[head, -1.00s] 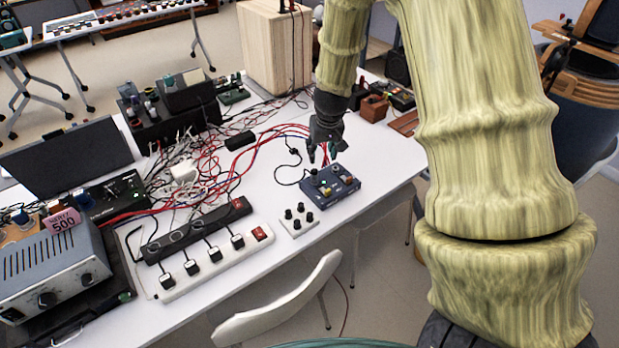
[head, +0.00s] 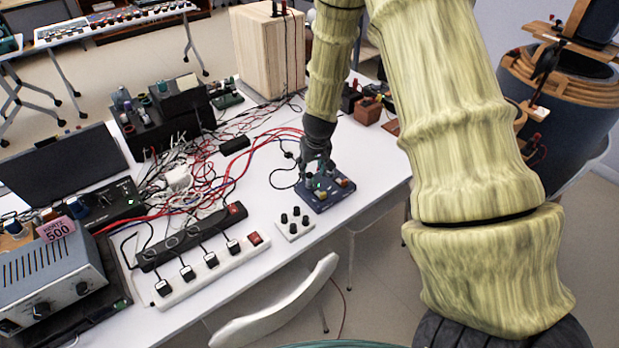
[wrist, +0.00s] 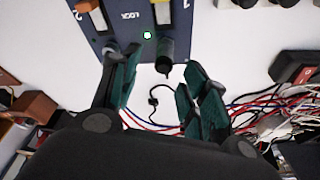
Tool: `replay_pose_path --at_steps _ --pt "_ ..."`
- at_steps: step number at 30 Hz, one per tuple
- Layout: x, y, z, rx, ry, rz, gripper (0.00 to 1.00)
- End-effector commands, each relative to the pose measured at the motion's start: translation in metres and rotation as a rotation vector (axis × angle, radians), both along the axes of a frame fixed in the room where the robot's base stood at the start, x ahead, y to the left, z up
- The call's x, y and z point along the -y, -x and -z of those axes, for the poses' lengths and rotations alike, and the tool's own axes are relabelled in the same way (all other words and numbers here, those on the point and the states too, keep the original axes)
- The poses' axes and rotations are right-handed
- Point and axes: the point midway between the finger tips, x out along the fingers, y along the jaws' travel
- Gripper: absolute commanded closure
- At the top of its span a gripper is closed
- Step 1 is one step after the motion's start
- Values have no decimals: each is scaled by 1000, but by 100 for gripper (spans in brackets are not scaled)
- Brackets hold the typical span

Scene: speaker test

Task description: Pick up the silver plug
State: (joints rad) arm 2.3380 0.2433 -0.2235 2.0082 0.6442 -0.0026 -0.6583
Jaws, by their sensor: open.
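In the wrist view the box (wrist: 118,40) shows a "LOCK" label and a lit green light. A dark cylindrical plug (wrist: 167,50) sticks out at the box's near edge, with a thin black cable below it. I cannot make out a clearly silver plug.
A white block with black knobs (head: 293,224) stands just left of the box. A power strip (head: 212,268), tangled red and black cables (head: 222,170) and a grey "500" unit (head: 48,278) fill the left. A wooden box (head: 265,50) stands behind.

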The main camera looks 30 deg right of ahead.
Motion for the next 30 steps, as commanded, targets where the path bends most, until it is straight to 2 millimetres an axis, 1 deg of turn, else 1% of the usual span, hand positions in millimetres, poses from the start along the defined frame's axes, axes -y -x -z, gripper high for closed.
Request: replay_pose_path --at_steps 6,12,22,23,27,29,30 --pt "-3 -8 20 -2 -1 0 55" --pt "-1 -13 36 0 0 0 55" --pt "-1 -14 40 1 1 -1 55" --pt "-1 -14 40 0 0 -1 57" --pt "-1 -14 40 0 0 -1 82" --pt "-1 -14 40 1 1 -1 93" --pt "-1 -14 40 0 0 -1 97"
